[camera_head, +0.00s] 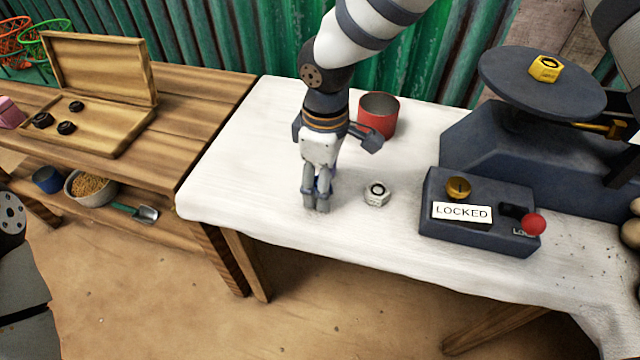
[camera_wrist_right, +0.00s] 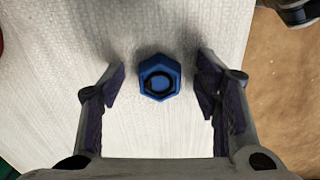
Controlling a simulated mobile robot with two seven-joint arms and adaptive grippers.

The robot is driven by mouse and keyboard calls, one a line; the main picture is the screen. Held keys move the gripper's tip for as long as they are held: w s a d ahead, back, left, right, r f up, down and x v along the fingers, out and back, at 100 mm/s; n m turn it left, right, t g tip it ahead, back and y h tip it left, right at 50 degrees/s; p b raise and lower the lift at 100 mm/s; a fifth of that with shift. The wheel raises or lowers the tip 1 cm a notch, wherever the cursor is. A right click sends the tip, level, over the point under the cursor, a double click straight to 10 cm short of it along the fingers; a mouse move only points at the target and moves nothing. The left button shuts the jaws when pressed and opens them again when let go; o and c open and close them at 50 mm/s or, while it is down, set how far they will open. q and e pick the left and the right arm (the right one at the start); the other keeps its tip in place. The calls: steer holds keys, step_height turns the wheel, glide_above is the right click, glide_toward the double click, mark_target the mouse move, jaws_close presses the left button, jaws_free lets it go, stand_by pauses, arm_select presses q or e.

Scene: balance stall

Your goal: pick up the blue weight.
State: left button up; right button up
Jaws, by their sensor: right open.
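The blue weight (camera_wrist_right: 159,77) is a hexagonal nut-like block with a dark ring on top. In the right wrist view it lies on the white tabletop between the spread fingers, with a gap on each side. My right gripper (camera_head: 317,205) is open, pointing down over the white table; its fingertips also show in the right wrist view (camera_wrist_right: 160,72). In the head view the gripper hides nearly all of the blue weight. My left gripper is not in view.
A silver weight (camera_head: 377,193) sits just right of the gripper, and a red can (camera_head: 378,116) stands behind. Farther right are a box marked LOCKED (camera_head: 478,238) and a scale pan (camera_head: 500,82) holding a yellow weight (camera_head: 545,68). The table's front left is clear.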

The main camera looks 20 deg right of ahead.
jaws_close()
steer(key=shift+r, duration=0.15)
